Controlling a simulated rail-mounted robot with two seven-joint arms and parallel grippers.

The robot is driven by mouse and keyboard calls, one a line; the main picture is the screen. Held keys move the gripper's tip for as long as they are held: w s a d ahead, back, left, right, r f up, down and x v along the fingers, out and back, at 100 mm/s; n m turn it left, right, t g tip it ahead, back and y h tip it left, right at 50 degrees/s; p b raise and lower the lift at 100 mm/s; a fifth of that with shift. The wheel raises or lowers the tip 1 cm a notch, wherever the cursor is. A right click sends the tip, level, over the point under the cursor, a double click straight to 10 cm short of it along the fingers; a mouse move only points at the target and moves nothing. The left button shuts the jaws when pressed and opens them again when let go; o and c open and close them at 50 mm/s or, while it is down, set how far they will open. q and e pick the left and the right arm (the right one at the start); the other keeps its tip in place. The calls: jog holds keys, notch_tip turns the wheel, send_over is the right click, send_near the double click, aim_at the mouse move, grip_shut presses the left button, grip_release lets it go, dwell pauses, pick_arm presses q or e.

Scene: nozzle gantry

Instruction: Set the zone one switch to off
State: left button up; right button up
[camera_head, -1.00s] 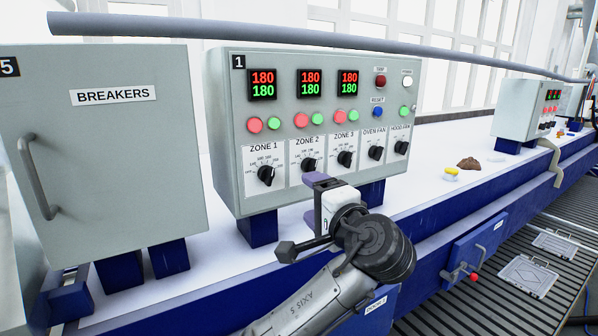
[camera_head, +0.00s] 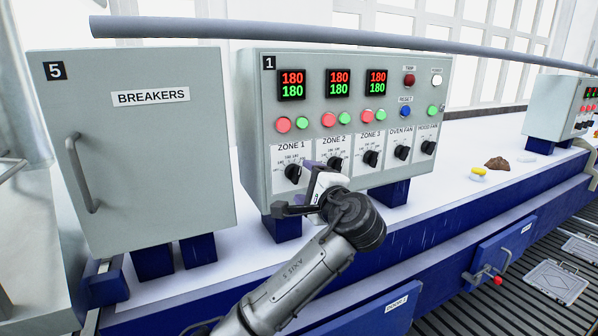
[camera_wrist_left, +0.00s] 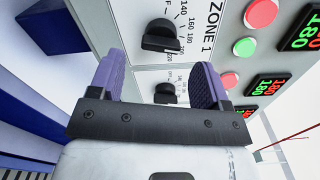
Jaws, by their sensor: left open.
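The zone one switch (camera_head: 292,172) is a black rotary knob below the ZONE 1 label on the grey control box (camera_head: 257,125). In the left wrist view the zone one switch (camera_wrist_left: 160,36) lies beyond the fingers, beside its sideways label; I cannot surely read its setting. My left gripper (camera_head: 317,170) is in front of the lower panel, just right of this knob and partly over the zone two area. Its purple fingers also show in the wrist view, where the gripper (camera_wrist_left: 157,82) is open and empty, apart from the knob. My right gripper is not in view.
The zone two switch (camera_head: 335,164) and zone three switch (camera_head: 370,159) sit close by in the same row. Red and green buttons (camera_head: 284,125) are above. A breakers box (camera_head: 145,165) stands left, and a grey pipe (camera_head: 300,34) runs above.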

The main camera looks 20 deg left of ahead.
aim_at(299, 178)
pick_arm(q)
jog(key=shift+p+x, duration=0.4)
jog(key=shift+x, duration=1.85)
jog(key=shift+c, duration=0.5)
jog(key=c, duration=0.8)
